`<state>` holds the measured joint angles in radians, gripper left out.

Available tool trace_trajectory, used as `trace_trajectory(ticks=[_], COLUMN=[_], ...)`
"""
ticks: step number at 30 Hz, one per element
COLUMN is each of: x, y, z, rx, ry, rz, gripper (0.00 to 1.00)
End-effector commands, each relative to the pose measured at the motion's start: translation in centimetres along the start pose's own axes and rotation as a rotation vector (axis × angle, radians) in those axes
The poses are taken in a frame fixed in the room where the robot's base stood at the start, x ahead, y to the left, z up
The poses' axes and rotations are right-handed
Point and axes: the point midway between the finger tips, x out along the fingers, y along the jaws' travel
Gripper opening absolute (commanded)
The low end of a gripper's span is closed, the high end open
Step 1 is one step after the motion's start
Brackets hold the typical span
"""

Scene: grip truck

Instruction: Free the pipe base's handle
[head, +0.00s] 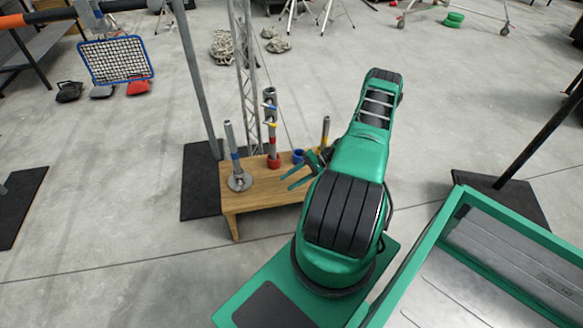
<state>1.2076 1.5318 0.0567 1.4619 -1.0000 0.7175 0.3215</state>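A wooden bench (262,202) carries several upright pipes. In the middle, a taller pipe (271,125) has clamp-like fittings with blue and yellow parts, and a red base (273,161). I cannot tell which part is the handle. My gripper (290,181) is over the bench's right part, its two green fingers pointing left and apart, with nothing seen between them. It is right of both pipes. My arm hides the bench's right end.
A blue ring or cup (298,155) and a shorter pipe with a yellow band (325,132) stand close behind my gripper. A lattice mast (246,80) and a grey pole (193,70) rise behind the bench. The floor left of the bench is mostly clear.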

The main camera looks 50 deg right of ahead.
Motion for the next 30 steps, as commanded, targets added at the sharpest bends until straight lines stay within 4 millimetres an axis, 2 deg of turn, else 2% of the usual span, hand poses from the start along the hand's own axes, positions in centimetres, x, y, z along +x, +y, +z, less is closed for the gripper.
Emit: trace_trajectory(ticks=[18,30], x=[-3.8,-4.3], y=[-5.7,-6.5], z=[1.8,2.2], rx=[-0.056,-0.064], ry=[-0.008,-0.008], rz=[0.222,0.256], gripper=[0.36,0.36])
